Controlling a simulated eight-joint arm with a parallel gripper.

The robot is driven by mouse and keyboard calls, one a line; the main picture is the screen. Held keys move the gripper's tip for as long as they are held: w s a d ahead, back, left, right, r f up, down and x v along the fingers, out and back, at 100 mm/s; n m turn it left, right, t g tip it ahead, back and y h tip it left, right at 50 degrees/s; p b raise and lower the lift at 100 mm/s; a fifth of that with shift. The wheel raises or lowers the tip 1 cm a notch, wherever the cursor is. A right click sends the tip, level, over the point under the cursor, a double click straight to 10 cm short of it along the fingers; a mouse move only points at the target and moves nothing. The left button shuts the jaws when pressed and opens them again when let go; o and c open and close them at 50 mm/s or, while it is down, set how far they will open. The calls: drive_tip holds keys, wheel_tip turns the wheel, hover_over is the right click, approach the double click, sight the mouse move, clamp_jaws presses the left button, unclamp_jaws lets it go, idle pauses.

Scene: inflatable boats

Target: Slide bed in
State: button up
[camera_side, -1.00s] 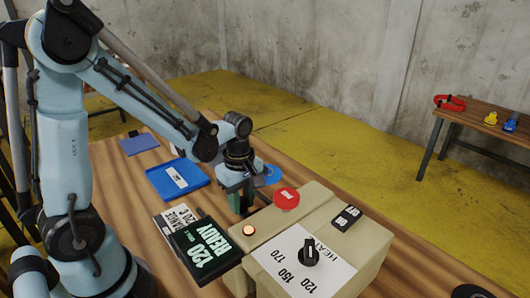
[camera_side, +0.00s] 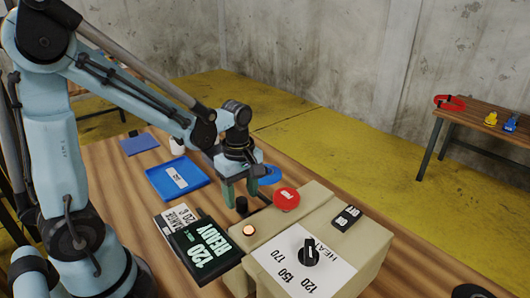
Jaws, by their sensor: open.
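The beige press machine (camera_side: 345,258) stands at the front of the wooden table, with a red knob (camera_side: 286,199), a dial (camera_side: 309,252) and a lit orange button (camera_side: 249,231) on top. A small black knob (camera_side: 241,205) stands upright just behind the machine; it may be the handle of the bed, but the bed itself is mostly hidden. My gripper (camera_side: 240,197) has its two green fingers apart, pointing down, just above or around the top of this knob. Whether the fingers touch it I cannot tell. A blue disc-like part (camera_side: 268,175) shows behind the gripper.
A blue tray (camera_side: 160,182), a white cup (camera_side: 177,146) and a dark blue pad (camera_side: 139,145) lie farther back. A second table (camera_side: 480,120) stands far right.

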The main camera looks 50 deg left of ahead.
wheel_tip(320, 180, up, 10)
drive_tip(key=shift+f, duration=0.15)
idle(0.3)
wheel_tip(320, 180, down, 12)
drive_tip(key=m, duration=0.4)
idle(1.0)
clamp_jaws()
idle(0.4)
